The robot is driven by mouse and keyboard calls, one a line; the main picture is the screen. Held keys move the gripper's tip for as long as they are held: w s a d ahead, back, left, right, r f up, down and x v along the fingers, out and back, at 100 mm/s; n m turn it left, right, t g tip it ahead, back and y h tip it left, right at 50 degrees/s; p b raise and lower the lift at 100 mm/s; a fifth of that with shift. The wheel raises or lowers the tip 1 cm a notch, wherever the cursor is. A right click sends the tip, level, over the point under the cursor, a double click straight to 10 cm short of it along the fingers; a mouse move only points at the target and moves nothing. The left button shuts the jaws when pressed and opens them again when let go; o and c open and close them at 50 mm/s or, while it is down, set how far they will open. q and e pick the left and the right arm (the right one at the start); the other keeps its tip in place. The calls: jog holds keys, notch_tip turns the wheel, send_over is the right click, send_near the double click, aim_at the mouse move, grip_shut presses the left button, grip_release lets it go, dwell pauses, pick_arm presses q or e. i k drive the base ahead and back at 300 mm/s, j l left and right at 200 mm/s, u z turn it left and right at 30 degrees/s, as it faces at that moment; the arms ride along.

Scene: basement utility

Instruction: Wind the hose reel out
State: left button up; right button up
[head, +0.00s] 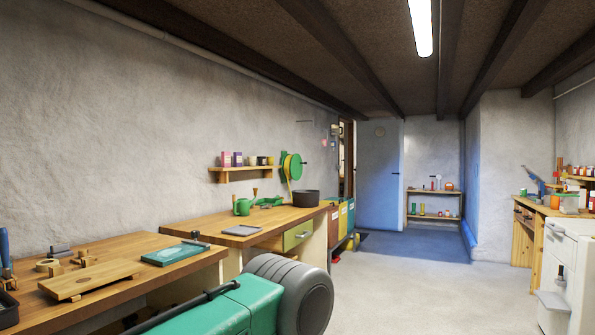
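The hose reel (296,167) is a green round drum on the left wall, seen small and at an angle beyond the wall shelf. Yellow hose shows on its near side and hangs down a little. A green bracket or crank seems to be at its left, but it is too small to make out. Neither of my grippers shows in the head view, so nothing of mine is seen touching the reel.
Wooden workbenches (132,245) with tools line the left wall below the reel. A green watering can (243,206) and dark pot (306,198) stand there. A bulky green body with a grey wheel-like end fills the lower foreground.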

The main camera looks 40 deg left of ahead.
aim_at(293, 164)
jog(key=i+u, duration=0.15)
jog(key=i, duration=0.5)
jog(key=i+j+u, duration=0.15)
jog(key=i, duration=1.8)
jog(key=i+l+u, duration=0.15)
jog(key=i, duration=1.8)
jog(key=i+u, duration=0.2)
jog(key=i, duration=0.45)
jog(key=i+u, duration=0.2)
jog(key=i, duration=0.5)
jog(key=i+l+u, duration=0.25)
jog(key=i, duration=0.4)
jog(key=j, duration=0.1)
